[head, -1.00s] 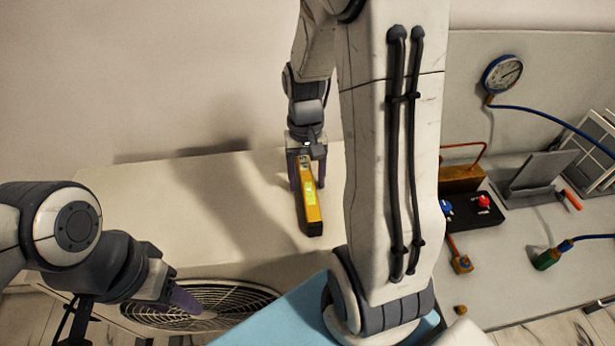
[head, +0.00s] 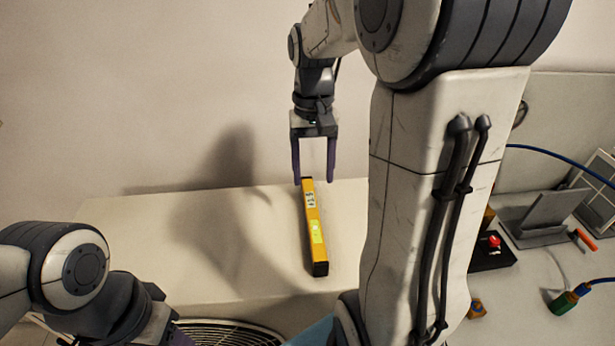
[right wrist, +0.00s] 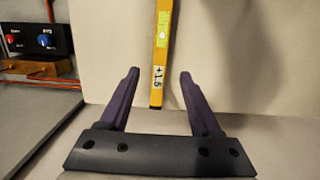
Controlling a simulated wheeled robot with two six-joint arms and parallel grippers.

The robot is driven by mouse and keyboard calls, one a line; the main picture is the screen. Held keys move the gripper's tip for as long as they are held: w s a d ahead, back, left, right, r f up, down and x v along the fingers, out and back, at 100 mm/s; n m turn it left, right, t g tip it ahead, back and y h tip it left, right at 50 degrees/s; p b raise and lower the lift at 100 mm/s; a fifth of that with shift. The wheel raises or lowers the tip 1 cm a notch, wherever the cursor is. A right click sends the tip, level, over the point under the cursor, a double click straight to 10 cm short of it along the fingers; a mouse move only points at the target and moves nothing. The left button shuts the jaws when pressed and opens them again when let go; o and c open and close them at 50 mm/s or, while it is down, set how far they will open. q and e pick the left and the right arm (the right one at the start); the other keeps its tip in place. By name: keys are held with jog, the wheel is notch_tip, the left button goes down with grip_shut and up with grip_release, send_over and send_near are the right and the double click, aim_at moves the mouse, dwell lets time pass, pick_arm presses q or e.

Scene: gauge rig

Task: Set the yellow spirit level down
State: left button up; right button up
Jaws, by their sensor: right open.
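The yellow spirit level (head: 315,232) lies on the pale top surface (head: 215,250), its long side running from the back edge towards me. It has black ends and a bright green vial. My right gripper (head: 314,182) is open and empty, above and behind the level's far end. In the right wrist view the level (right wrist: 161,52) shows beyond the open fingers (right wrist: 158,72), apart from them, with a "+1.5" label on its near end. My left gripper is at the lower left edge of the head view; its fingers are mostly cut off.
A round fan grille (head: 230,334) is below the surface's front edge. To the right, past my right arm, are a black box with a red button (head: 494,241), a grey stand (head: 548,212), a screwdriver (head: 586,239) and a green-tipped blue hose (head: 565,302). The surface left of the level is clear.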

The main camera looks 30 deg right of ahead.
jog(key=shift+r, duration=0.2)
jog(key=s+a+f+n, duration=0.1)
jog(key=s+a+n, duration=0.15)
jog(key=a, duration=0.45)
jog(key=s+a+f+n, duration=0.1)
jog(key=a+n, duration=0.2)
jog(key=a, duration=0.4)
jog(key=s+a+f+n+t, duration=0.1)
jog(key=s+a+f+n, duration=0.2)
jog(key=s+a+n, duration=0.4)
jog(key=s+a, duration=0.1)
jog(key=s, duration=0.3)
jog(key=shift+s+a+f, duration=0.3)
